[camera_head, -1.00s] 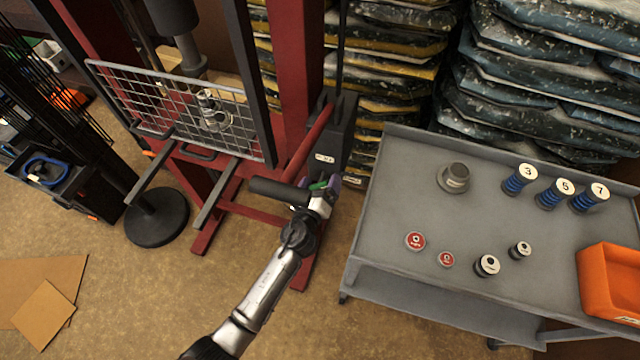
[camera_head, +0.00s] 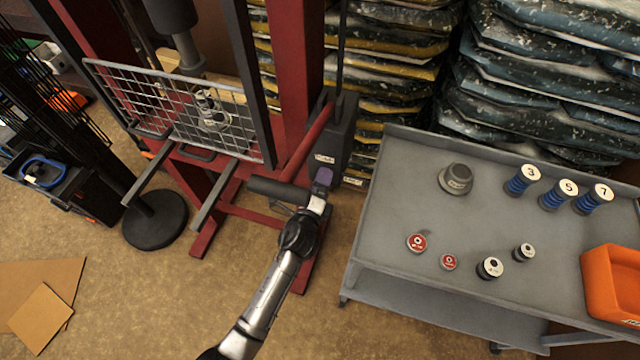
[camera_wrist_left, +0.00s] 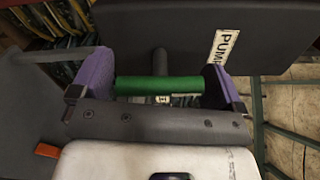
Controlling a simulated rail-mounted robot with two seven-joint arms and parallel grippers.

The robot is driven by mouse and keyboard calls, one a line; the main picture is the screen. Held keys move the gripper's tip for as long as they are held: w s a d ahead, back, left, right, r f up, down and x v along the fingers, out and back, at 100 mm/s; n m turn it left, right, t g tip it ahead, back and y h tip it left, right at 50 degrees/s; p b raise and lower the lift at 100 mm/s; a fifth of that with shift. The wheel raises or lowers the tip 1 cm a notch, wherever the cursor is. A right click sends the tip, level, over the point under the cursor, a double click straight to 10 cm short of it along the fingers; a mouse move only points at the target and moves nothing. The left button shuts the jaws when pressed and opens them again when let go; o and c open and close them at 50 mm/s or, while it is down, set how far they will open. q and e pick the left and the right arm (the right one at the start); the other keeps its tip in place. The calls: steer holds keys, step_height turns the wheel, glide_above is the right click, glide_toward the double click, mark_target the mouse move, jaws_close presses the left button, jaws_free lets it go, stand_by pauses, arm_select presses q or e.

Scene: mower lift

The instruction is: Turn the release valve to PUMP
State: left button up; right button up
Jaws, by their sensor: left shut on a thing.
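The release valve's green handle (camera_wrist_left: 158,86) lies crosswise between the purple fingertips of my left gripper (camera_wrist_left: 159,84) in the left wrist view, one finger at each end. A grey stem runs from it toward the dark pump block. A PUMP label (camera_wrist_left: 225,46) is on the block, right of the handle; another label behind the handle is mostly covered. In the head view my left gripper (camera_head: 322,180) is at the foot of the dark pump block (camera_head: 341,135), and the handle is hidden by it. My right gripper is not in view.
The red press frame (camera_head: 297,75) with a wire guard (camera_head: 180,105) stands left of the gripper. A black padded lever (camera_head: 278,190) is close beside my wrist. A grey cart (camera_head: 400,190) with small parts and an orange bin (camera_head: 612,283) stands right. Stacked bags are behind.

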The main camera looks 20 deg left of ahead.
arm_select(q)
steer(key=shift+r+n, duration=0.15)
steer(key=shift+n, duration=0.15)
stand_by(0.4)
steer(key=o, duration=0.6)
steer(key=shift+c, duration=0.2)
steer(key=shift+s, duration=0.25)
steer(key=s+d, duration=0.1)
steer(key=s, duration=1.2)
steer(key=shift+s, duration=0.1)
